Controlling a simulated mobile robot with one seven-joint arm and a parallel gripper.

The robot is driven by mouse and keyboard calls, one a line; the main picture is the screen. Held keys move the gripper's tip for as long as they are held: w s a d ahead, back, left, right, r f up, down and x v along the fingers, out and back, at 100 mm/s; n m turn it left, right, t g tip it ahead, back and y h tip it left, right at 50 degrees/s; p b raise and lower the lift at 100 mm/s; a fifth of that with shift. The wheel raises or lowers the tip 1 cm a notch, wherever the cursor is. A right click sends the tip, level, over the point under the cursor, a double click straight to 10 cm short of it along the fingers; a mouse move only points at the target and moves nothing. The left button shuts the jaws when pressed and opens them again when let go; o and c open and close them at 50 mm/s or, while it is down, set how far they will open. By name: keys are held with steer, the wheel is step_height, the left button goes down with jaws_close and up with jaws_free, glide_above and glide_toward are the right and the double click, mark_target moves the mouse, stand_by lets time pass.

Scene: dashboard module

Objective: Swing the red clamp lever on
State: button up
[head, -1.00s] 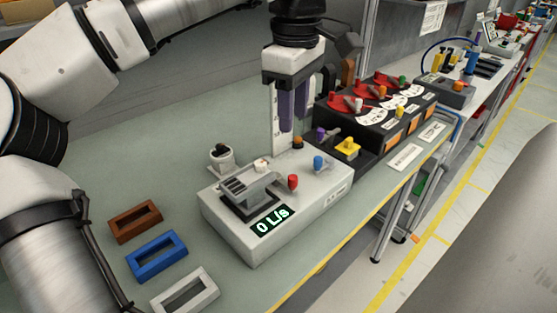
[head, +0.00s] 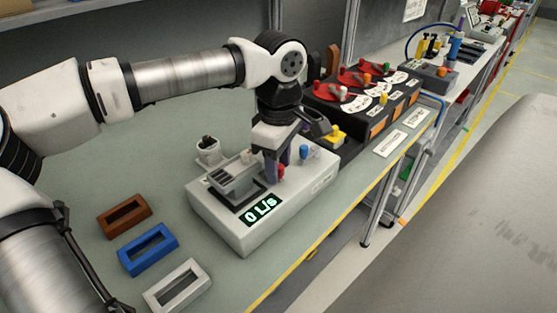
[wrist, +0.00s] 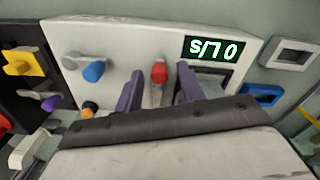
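The white module box (head: 240,232) stands on the bench with its display (head: 260,209) reading "0 L/s". The red clamp lever (head: 281,170) is on top of it, partly hidden by my fingers in the head view. In the wrist view, the red lever tip (wrist: 159,72) shows between the two purple fingers of my gripper (wrist: 160,76), with a gap on both sides. My gripper (head: 276,171) is open, pointing down over the box. I cannot tell its exact height over the lever's base.
A blue-tipped lever (head: 303,151) stands right of the red one. A yellow knob (head: 335,134) and a black panel with red dials (head: 345,92) lie beyond. Brown (head: 124,216), blue (head: 148,249) and white (head: 177,285) frames lie at the front left.

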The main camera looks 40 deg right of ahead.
jaws_close()
steer(key=shift+d, duration=0.1)
stand_by(0.3)
steer(key=n, duration=0.1)
steer(key=d+n+b, duration=0.1)
steer(key=shift+w+f+n, duration=0.1)
steer(key=shift+n, duration=0.2)
steer(key=n+b, duration=0.1)
steer(key=n, duration=0.1)
steer(key=w+d+n, duration=0.1)
steer(key=n, duration=0.1)
steer(key=shift+d+n+b, duration=0.2)
steer(key=shift+n+b, duration=0.1)
steer(key=shift+b, duration=0.1)
steer(key=n, duration=0.1)
steer(key=w+n, duration=0.1)
steer(key=n, duration=0.1)
steer(key=d+n, duration=0.1)
steer(key=n, duration=0.1)
steer(key=shift+w+d+b, duration=0.1)
steer(key=shift+w+b, duration=0.15)
steer(key=shift+b, duration=0.15)
steer(key=n, duration=0.2)
steer(key=w+n, duration=0.2)
steer(key=n, duration=0.1)
steer(key=shift+d+n, duration=0.15)
steer(key=shift+n, duration=0.15)
